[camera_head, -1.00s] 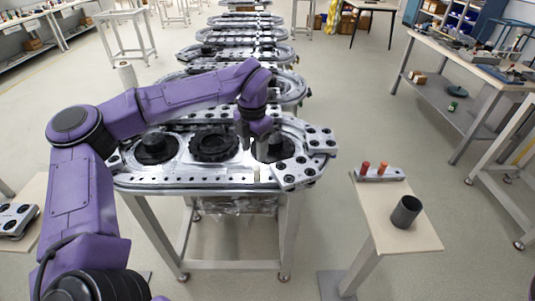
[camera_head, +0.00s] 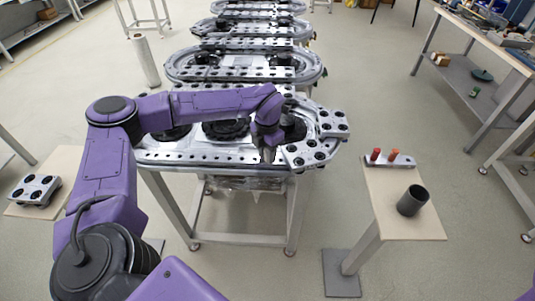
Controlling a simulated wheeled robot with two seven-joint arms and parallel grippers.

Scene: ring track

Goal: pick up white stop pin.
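My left gripper (camera_head: 267,156) points down at the near edge of the ring track (camera_head: 200,157), just left of the perforated metal plate at the track's right end. I cannot make out whether its fingers are open or shut. I cannot clearly pick out the white stop pin; the gripper covers the spot where a small pale upright shape showed earlier. My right gripper is not in view.
A perforated plate (camera_head: 318,130) lies on the track's right end. A side stand (camera_head: 420,229) at right bears a dark cup (camera_head: 412,200) and a metal bar with two red-orange pins (camera_head: 394,160). A left stand (camera_head: 68,168) holds a plate with dark holes (camera_head: 36,188).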

